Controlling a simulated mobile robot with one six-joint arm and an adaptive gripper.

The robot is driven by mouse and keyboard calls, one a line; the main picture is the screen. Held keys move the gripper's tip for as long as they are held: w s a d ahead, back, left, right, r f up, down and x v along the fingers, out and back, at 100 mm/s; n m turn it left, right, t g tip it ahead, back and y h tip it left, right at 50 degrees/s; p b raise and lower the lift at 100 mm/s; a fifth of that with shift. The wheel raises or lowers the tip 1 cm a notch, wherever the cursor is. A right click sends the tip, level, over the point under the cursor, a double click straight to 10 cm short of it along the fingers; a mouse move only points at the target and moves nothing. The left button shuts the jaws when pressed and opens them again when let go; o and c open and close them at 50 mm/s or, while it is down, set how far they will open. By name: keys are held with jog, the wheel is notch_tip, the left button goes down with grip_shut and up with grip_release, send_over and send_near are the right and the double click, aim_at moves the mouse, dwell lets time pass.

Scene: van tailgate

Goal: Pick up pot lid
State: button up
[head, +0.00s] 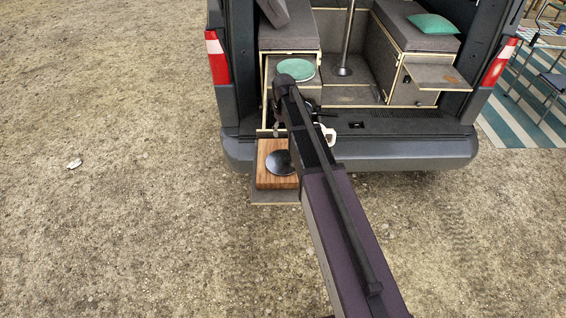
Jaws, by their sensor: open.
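A dark round disc with a light rim, which looks like the pot lid (279,162), lies on a wooden board (266,180) on the pulled-out shelf behind the bumper. My arm covers its right edge. My gripper (277,130) is small in this view, below the far end of my arm and just beyond the board. It appears apart from the lid and is open. My arm hides part of the gripper, so its fingertips are hard to make out.
A white mug (329,136) stands right of my arm. A teal plate (296,69) lies on the drawer unit beyond. The van's bumper (410,153) runs to the right. Open gravel (120,200) lies left. A folding chair (552,85) stands far right.

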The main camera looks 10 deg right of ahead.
aim_at(283, 156)
jog(key=shift+s+f, duration=0.1)
notch_tip(283, 156, down, 8)
jog(key=b, duration=0.8)
jog(key=shift+f+b, duration=0.2)
jog(key=shift+b, duration=0.15)
jog(key=shift+f, duration=0.1)
dwell(0.4)
jog(key=shift+a+f+b, duration=0.15)
jog(key=shift+f+b, duration=2.35)
jog(key=shift+b, duration=0.1)
grip_shut()
